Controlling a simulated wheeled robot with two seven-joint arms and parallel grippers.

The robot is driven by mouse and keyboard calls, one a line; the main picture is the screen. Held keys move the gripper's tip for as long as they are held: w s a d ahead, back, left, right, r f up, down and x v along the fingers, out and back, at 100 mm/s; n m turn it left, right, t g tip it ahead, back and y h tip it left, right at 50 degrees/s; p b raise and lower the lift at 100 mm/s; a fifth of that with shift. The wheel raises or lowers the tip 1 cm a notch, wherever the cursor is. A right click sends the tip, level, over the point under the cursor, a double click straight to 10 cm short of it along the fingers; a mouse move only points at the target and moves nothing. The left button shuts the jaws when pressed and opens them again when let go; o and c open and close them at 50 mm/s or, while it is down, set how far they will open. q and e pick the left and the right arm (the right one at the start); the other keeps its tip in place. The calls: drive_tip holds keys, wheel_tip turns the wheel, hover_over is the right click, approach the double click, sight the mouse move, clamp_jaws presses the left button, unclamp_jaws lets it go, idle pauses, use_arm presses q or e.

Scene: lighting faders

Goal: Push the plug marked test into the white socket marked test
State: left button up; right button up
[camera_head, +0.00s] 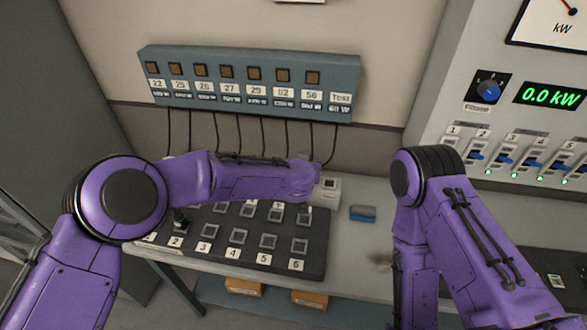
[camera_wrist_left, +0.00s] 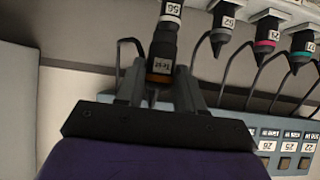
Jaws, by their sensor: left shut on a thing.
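The plug marked Test (camera_wrist_left: 161,66) is dark with an orange band. My left gripper (camera_wrist_left: 158,58) is shut on it, with one finger on each side. In the head view the fingers and the held plug are hidden at the end of my left arm. A white box (camera_head: 329,190) with a dark square opening stands on the table beside my left wrist. It looks like the white test socket, but its label is not readable. It is not recognisable in the wrist view. My right arm runs down out of the head view, and its gripper is not visible.
A dark board (camera_head: 218,262) with several numbered square sockets lies on the table, partly under my left arm. A blue block (camera_head: 362,213) lies right of the white box. Cables hang from the labelled wall panel (camera_head: 250,62). Other plugs, including one marked 52 (camera_wrist_left: 226,22), hang nearby.

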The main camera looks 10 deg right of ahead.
use_arm(q)
drive_tip(key=w+d+b, duration=0.2)
drive_tip(key=d+b, duration=0.6)
drive_tip(key=b, duration=0.1)
drive_tip(key=shift+d, duration=0.4)
idle(0.4)
drive_tip(key=shift+f+b, duration=1.35)
drive_tip(key=shift+f, duration=0.9)
drive_tip(key=shift+f+b, duration=0.8)
drive_tip(key=shift+f, duration=0.25)
drive_tip(key=shift+s+f+b, duration=0.1)
drive_tip(key=shift+f+b, duration=0.6)
drive_tip(key=shift+f, duration=0.35)
